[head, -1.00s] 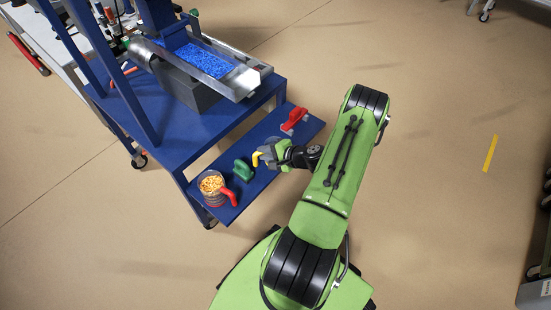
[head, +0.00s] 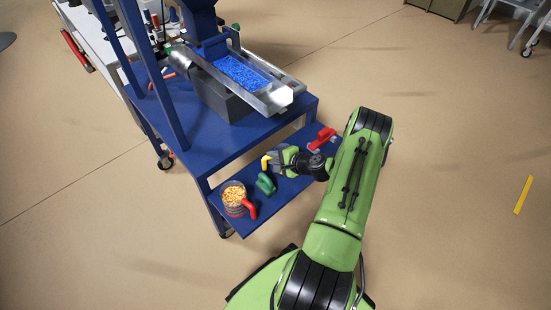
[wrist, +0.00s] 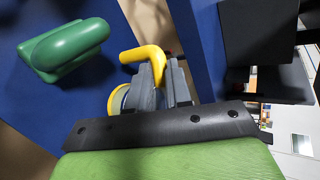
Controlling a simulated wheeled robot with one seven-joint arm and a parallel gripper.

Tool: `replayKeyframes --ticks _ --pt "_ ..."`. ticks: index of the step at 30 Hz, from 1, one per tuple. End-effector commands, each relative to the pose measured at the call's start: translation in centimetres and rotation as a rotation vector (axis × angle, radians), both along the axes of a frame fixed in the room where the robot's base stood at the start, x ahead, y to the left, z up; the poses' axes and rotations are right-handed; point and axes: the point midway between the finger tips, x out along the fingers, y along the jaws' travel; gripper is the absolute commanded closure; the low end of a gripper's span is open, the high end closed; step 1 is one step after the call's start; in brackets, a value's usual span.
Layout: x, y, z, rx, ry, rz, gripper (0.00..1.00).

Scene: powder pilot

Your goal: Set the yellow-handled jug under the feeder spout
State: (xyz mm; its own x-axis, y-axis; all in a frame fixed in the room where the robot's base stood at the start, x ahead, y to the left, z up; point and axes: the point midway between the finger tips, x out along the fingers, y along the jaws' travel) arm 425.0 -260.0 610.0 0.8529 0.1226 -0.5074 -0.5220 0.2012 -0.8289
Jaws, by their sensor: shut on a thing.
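My gripper (wrist: 167,82) is shut on the yellow handle (wrist: 145,55) of the jug. The handle also shows in the head view (head: 266,162), at the gripper's tip near the edge of the blue table. The jug's body is mostly hidden behind my gripper; a bit of its rounded yellow edge (wrist: 118,99) shows in the wrist view. The feeder (head: 240,105) stands on the blue table, its metal trough holding blue pellets (head: 240,72). The trough's open spout end (head: 274,98) points toward the table's right front side, above and beyond my gripper.
A lower blue shelf (head: 285,195) juts out below the table (head: 205,150). On it are a red-handled container of yellow-orange pellets (head: 234,194), a green handle (head: 265,184) and a red handle (head: 322,138). Blue posts (head: 160,75) rise at the left. The floor at right is open.

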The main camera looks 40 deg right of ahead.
Motion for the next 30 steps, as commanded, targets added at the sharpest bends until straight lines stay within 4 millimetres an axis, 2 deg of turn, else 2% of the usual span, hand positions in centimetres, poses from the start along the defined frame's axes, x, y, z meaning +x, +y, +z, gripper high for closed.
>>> replayKeyframes --ticks 19,20,25,30 --pt "0.0 0.0 -1.1 0.0 -0.001 0.0 1.0" --pt "0.0 0.0 -1.2 0.0 -0.001 0.0 0.8" --pt "0.0 0.0 -1.1 0.0 -0.001 0.0 0.54" --pt "0.0 0.0 -1.1 0.0 0.0 0.0 0.51"
